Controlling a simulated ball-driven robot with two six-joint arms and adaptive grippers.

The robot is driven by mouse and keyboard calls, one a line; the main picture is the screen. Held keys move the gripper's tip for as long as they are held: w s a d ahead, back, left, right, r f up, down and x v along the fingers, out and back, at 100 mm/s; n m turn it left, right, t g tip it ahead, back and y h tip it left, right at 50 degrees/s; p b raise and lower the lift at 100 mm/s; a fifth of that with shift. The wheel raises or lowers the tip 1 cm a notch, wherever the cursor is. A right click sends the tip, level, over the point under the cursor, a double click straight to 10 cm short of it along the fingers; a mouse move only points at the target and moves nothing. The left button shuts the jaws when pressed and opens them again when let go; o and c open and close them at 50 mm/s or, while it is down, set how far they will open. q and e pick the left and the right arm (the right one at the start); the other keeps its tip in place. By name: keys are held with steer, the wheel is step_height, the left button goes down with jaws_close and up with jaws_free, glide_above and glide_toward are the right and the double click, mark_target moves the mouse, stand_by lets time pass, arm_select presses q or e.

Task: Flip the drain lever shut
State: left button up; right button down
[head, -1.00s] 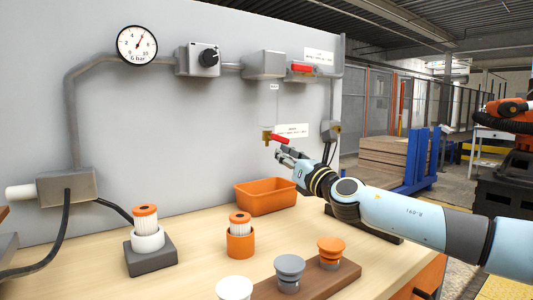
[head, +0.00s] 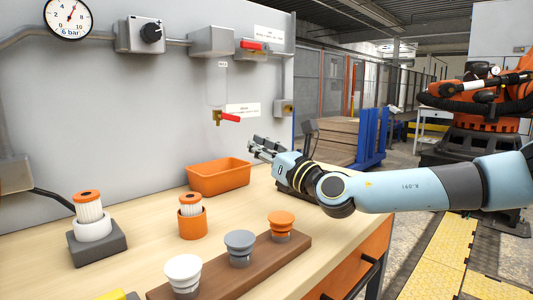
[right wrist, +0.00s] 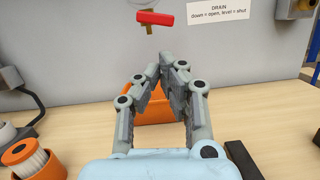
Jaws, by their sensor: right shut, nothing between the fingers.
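The drain lever (head: 230,118) is a red handle on a small brass valve on the grey panel, below a clear bowl. It sticks out sideways, about level, and also shows near the top of the right wrist view (right wrist: 155,18). A label (right wrist: 235,12) beside it reads "DRAIN down = open, level = shut". My right gripper (head: 254,147) is shut and empty, below and to the right of the lever, not touching it. Its fingers (right wrist: 162,68) point toward the panel in the right wrist view. My left gripper is not in view.
A second red lever (head: 252,46) sits higher on the panel. An orange bin (head: 219,180) stands on the bench below the drain lever. An orange cup with a filter (head: 192,222), a filter on a grey block (head: 95,245) and a brown board (head: 215,275) with several caps stand nearer.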

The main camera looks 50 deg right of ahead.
steer(key=shift+v, duration=1.85)
steer(key=shift+w, duration=0.1)
